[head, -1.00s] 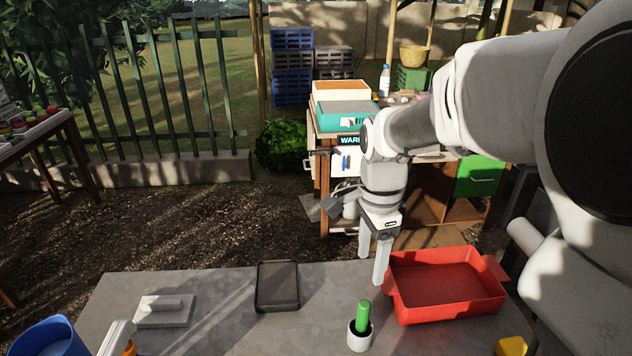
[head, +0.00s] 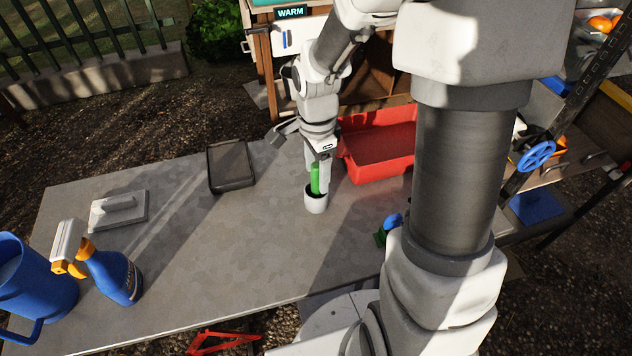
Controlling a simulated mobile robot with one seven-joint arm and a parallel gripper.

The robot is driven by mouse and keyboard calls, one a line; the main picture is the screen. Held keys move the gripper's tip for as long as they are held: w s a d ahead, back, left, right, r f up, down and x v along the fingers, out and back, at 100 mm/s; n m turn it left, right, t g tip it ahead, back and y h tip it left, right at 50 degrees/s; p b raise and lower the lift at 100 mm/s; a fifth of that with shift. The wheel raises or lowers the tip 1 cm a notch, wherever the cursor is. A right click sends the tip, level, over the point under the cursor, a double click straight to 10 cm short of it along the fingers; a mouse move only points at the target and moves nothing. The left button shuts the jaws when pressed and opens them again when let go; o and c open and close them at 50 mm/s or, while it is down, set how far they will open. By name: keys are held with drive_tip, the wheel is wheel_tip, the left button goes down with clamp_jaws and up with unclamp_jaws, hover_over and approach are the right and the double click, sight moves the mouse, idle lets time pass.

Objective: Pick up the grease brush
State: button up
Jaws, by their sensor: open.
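The grease brush appears to be the upright green handle (head: 315,179) standing in a small white cup (head: 316,204) on the grey table. The brush's lower end is hidden inside the cup. My gripper (head: 317,168) points down at the top of the green handle, with its fingers apart. One finger is to the right of the handle and partly overlaps it in the view; the other is behind and to the left. I cannot tell whether either finger touches it.
A red tray (head: 350,163) is close behind and right of the cup. A black tray (head: 231,184) and a grey-white float-like block (head: 119,202) lie to the left. A blue spray bottle (head: 116,278) and a blue jug (head: 38,300) stand front left. The table's middle (head: 220,250) is clear.

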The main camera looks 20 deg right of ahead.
wheel_tip(320, 180, down, 3)
drive_tip(key=shift+r, duration=0.1)
clamp_jaws()
idle(0.3)
